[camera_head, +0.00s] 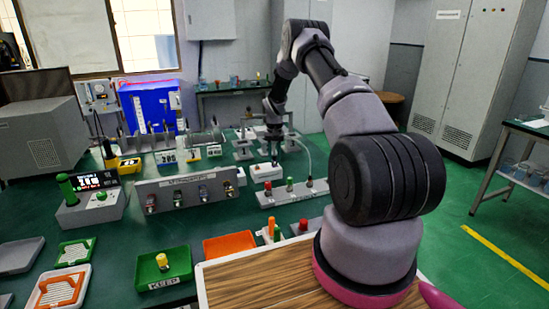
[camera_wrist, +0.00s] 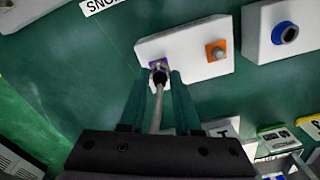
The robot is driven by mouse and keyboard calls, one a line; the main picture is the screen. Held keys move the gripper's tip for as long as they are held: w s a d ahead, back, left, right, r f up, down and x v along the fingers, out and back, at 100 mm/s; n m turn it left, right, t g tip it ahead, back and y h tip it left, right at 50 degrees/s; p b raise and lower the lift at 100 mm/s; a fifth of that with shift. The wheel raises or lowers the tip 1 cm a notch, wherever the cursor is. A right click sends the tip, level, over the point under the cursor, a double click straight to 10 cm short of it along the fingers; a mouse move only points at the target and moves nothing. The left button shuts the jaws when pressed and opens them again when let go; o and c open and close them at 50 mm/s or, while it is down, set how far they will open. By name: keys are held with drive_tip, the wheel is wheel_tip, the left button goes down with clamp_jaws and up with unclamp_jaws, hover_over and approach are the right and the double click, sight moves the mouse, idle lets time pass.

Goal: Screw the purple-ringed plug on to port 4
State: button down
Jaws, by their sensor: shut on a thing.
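My gripper (camera_wrist: 161,76) is shut on a dark plug (camera_wrist: 159,78), with a grey cable (camera_wrist: 157,108) running back between its two green fingers. The plug's end is at a purple square (camera_wrist: 157,64) on a white block (camera_wrist: 186,52). I cannot tell whether the purple is the plug's ring or part of the block, or whether the plug is seated. An orange square with a grey stub (camera_wrist: 217,51) is beside it on the same block. In the head view my gripper (camera_head: 274,152) points down above a small white block (camera_head: 266,172). No port number 4 is readable.
A white block with a blue ring (camera_wrist: 285,33) is at the wrist view's upper right. In the head view a grey panel (camera_head: 165,184) with several connectors is left of my gripper. A grey strip with coloured knobs (camera_head: 291,196) is close in front. Trays (camera_head: 162,268) lie nearer.

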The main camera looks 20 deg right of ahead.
drive_tip(key=n, duration=1.2)
drive_tip(key=shift+n, duration=0.3)
idle(0.4)
drive_tip(key=c, duration=0.6)
unclamp_jaws()
wheel_tip(320, 180, up, 11)
